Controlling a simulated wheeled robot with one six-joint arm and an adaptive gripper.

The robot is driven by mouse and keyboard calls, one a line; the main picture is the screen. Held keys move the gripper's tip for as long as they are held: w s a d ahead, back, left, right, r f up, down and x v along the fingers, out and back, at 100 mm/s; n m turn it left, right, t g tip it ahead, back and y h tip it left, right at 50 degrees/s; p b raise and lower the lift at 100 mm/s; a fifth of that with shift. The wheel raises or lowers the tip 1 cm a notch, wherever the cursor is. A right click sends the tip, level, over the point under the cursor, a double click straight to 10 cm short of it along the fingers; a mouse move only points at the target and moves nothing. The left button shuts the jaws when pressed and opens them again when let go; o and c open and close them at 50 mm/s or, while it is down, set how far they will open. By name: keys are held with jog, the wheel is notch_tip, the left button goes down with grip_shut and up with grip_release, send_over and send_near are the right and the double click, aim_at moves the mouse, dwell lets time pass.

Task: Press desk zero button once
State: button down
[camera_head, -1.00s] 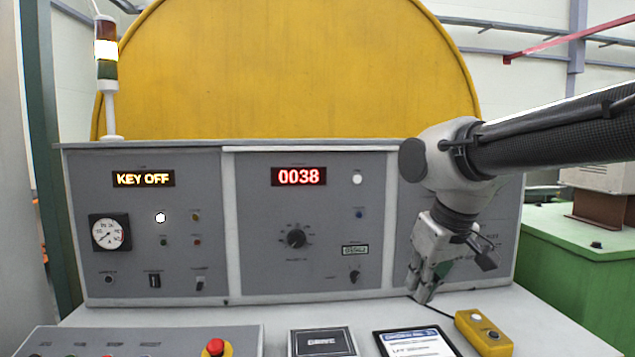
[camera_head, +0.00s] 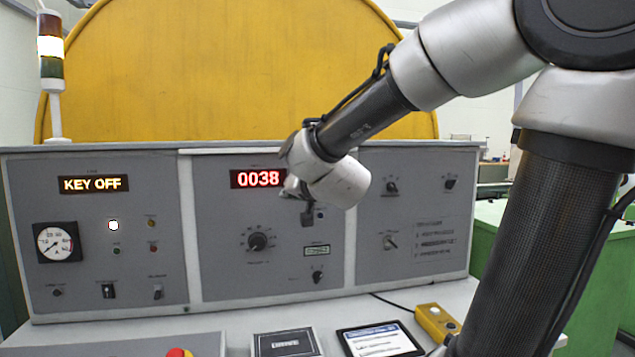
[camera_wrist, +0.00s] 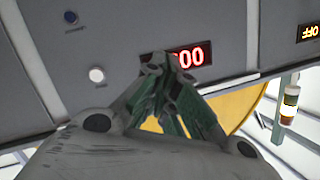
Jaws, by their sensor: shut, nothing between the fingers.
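The desk's middle panel (camera_head: 222,268) bears a red display (camera_head: 244,179) reading 0038. In the wrist view, a white round button (camera_wrist: 96,75) and a blue round button (camera_wrist: 71,17) lie left of the display (camera_wrist: 191,56). Their labels are too small to read, so I cannot tell which is the zero button. My gripper (camera_head: 292,188) is shut and empty in front of this panel. In the wrist view, its fingertips (camera_wrist: 155,62) overlap the display's edge, right of the white button. The head view shows the blue button (camera_head: 319,215); my gripper hides the white one.
A black knob (camera_head: 257,241) and a small green display (camera_head: 317,251) sit lower on the panel. On the desk top are a tablet (camera_head: 380,341), a yellow box (camera_head: 437,321) and a red button (camera_head: 179,353). A lit panel at left reads KEY OFF (camera_head: 93,184).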

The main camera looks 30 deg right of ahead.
jog(key=w+d+r+m+h, duration=0.2)
jog(key=w+d+m+h, duration=0.1)
jog(key=d+m+h, duration=0.4)
jog(key=s+d+f+m+g+h, duration=0.1)
jog(key=s+d+m+g+h, duration=0.1)
jog(key=s+m+g+h, duration=0.3)
jog(key=m+h, duration=0.1)
jog(key=h, duration=0.3)
jog(key=shift+s+d+f+g+h, duration=0.15)
jog(key=shift+d+f+g+h, duration=0.15)
jog(key=shift+g, duration=0.1)
jog(key=w+d, duration=0.2)
jog(key=w, duration=0.6)
jog(key=shift+w+d, duration=0.2)
jog(key=shift+w, duration=0.1)
jog(key=shift+w, duration=0.1)
jog(key=shift+w+d, duration=0.1)
jog(key=shift+w, duration=0.2)
